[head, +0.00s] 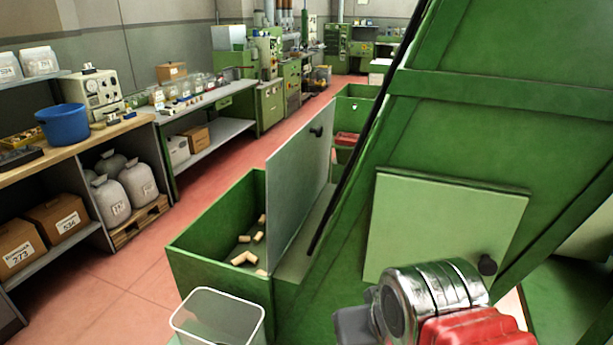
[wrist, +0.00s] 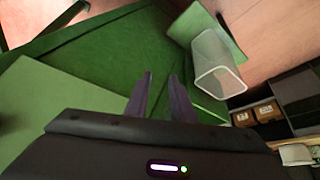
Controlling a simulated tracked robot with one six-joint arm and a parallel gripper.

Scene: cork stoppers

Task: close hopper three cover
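In the head view, an open green hopper bin (head: 215,225) holds several loose corks (head: 243,259). A pale grey-green cover (head: 299,195) with a dark knob stands upright along its right side. A second light-green cover (head: 440,225) with a black knob (head: 487,265) lies against the green machine at right. I see no hopper numbers, so I cannot tell which is three. My gripper (wrist: 160,76) shows two dark fingers standing apart in the wrist view, with nothing between them. A pale green panel (wrist: 62,115) is at left there.
A clear plastic bin (head: 218,318) stands in front of the open hopper; it also shows in the wrist view (wrist: 218,65). Another green bin (head: 357,106) with something red is farther back. Benches with a blue tub (head: 65,124) line the left. The red floor between is clear.

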